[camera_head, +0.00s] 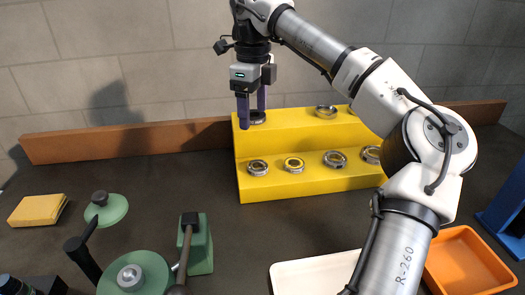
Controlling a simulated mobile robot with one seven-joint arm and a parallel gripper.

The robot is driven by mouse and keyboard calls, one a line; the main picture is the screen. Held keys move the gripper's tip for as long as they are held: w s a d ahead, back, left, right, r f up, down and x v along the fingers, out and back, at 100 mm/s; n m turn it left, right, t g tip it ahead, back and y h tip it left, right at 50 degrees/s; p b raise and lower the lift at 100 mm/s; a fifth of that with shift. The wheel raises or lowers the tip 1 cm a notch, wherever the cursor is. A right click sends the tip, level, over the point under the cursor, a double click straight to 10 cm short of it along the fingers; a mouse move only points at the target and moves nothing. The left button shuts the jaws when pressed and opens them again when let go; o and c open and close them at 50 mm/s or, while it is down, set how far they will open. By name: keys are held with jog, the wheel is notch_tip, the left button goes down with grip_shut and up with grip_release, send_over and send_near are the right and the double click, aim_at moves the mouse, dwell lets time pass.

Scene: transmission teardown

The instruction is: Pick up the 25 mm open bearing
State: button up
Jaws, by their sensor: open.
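Several metal ring bearings sit on a yellow two-step stand (310,180). On the upper step, one bearing (258,118) is at the left end and another bearing (326,112) is to its right. On the lower step are a left bearing (258,168), a second bearing (293,164), a third bearing (335,160) and a right bearing (371,155). I cannot tell from their looks which is the 25 mm open one. My gripper (252,117) points down with its purple fingers apart, at the upper-left bearing. Its left finger partly hides that bearing; contact is unclear.
A wooden rail (120,143) runs behind the stand along the wall. Green tools, including a press-like block (200,245), stand front left, with a yellow sponge (38,210). A white tray (310,275) and an orange tray (465,262) lie in front. My arm hides the stand's right end.

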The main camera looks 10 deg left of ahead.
send_over(257, 160)
jog(key=s, duration=0.2)
notch_tip(257, 160, down, 8)
jog(key=shift+d+f, duration=0.1)
jog(key=shift+d+f+p, duration=0.15)
jog(key=shift+f+p, duration=0.7)
jog(key=shift+f, duration=1.9)
jog(key=shift+c, duration=0.4)
jog(key=c, duration=1)
jog(key=shift+r, duration=0.15)
jog(key=shift+c, duration=0.2)
notch_tip(257, 160, up, 28)
jog(key=p, duration=0.4)
